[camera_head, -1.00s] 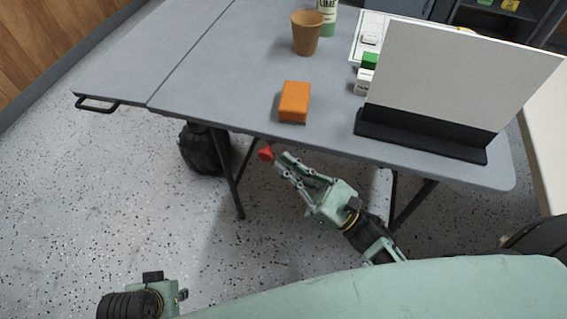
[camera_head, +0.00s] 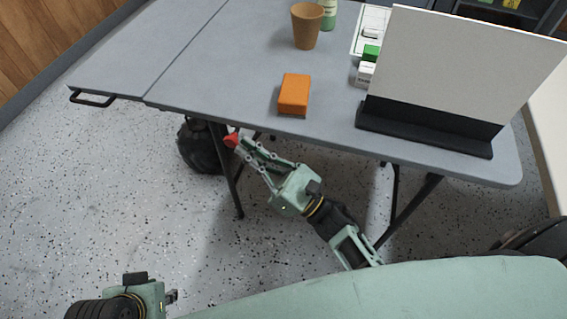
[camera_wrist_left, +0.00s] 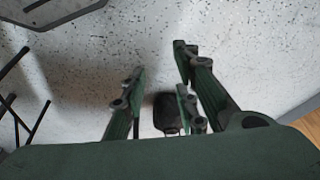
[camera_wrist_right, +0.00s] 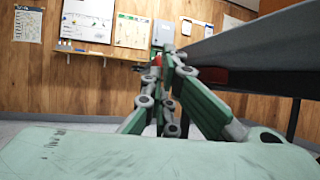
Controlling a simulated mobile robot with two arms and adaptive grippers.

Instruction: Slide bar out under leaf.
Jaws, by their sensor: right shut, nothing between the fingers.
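The grey folding table (camera_head: 220,75) has a leaf (camera_head: 135,60) on its left, level with the top beyond a seam, with a black handle (camera_head: 92,98) at its corner. A red knob (camera_head: 231,140), apparently on the bar, shows just below the front edge near the seam; most of the bar is hidden. My right gripper (camera_head: 244,147) is shut and empty, its tips right at the knob; contact is unclear. The knob also shows past the fingertips in the right wrist view (camera_wrist_right: 157,60). My left gripper (camera_wrist_left: 155,75) is open and empty, low over the floor, away from the table.
An orange block (camera_head: 294,93), a brown cup (camera_head: 306,27) and a white board in a black stand (camera_head: 425,130) are on the tabletop. Table legs (camera_head: 230,175) and a black bag (camera_head: 200,148) stand below. The floor in front on the left is clear.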

